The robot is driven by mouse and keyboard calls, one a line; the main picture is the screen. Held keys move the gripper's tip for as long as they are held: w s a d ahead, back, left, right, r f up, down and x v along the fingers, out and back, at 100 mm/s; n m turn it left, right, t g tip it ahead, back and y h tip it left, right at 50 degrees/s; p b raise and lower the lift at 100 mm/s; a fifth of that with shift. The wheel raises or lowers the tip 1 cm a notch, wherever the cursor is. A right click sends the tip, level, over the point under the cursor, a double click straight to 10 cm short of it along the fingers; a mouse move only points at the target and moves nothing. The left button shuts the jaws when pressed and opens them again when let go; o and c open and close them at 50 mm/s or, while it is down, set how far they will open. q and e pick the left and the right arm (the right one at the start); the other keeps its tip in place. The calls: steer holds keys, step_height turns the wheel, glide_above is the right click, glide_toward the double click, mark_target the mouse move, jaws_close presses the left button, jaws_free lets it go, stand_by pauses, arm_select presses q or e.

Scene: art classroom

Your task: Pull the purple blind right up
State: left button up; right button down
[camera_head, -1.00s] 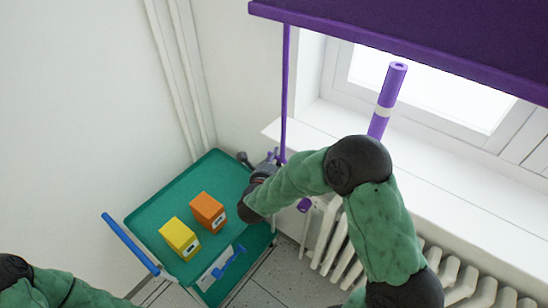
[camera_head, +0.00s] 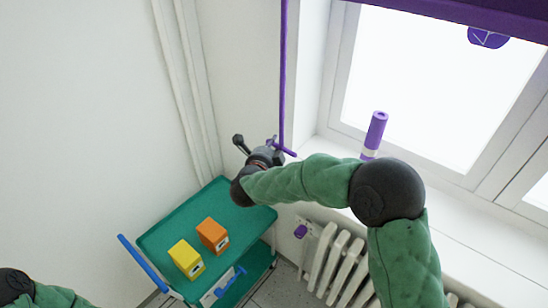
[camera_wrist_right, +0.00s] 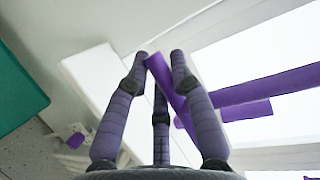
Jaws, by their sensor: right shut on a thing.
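The purple blind (camera_head: 450,12) shows only as a strip along the top right edge of the head view, above the bright window. A thin purple pull rod (camera_head: 283,70) hangs left of the window, with a short crosspiece (camera_head: 287,151) at its lower end. My right gripper (camera_head: 275,148) is at that lower end, shut on the pull. In the right wrist view my gripper fingers (camera_wrist_right: 160,58) close around a purple bar (camera_wrist_right: 164,75). My left arm shows at the bottom left of the head view; its gripper is out of frame.
A green trolley (camera_head: 160,238) with a yellow box (camera_head: 186,259) and an orange box (camera_head: 212,235) stands below my right forearm. A purple tube (camera_head: 375,130) stands by the window. A white radiator (camera_head: 345,262) is under the sill. A purple round piece (camera_head: 488,37) shows at the window.

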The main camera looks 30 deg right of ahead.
step_height(320, 180, up, 46)
steer(key=p, duration=2.6)
steer(key=shift+f, duration=0.25)
steer(key=shift+d+r+p, duration=0.1)
steer(key=shift+r+p, duration=0.25)
steer(key=shift+r, duration=0.1)
steer(key=c, duration=1)
jaws_free()
steer(key=shift+c, duration=0.2)
steer(key=v, duration=1.2)
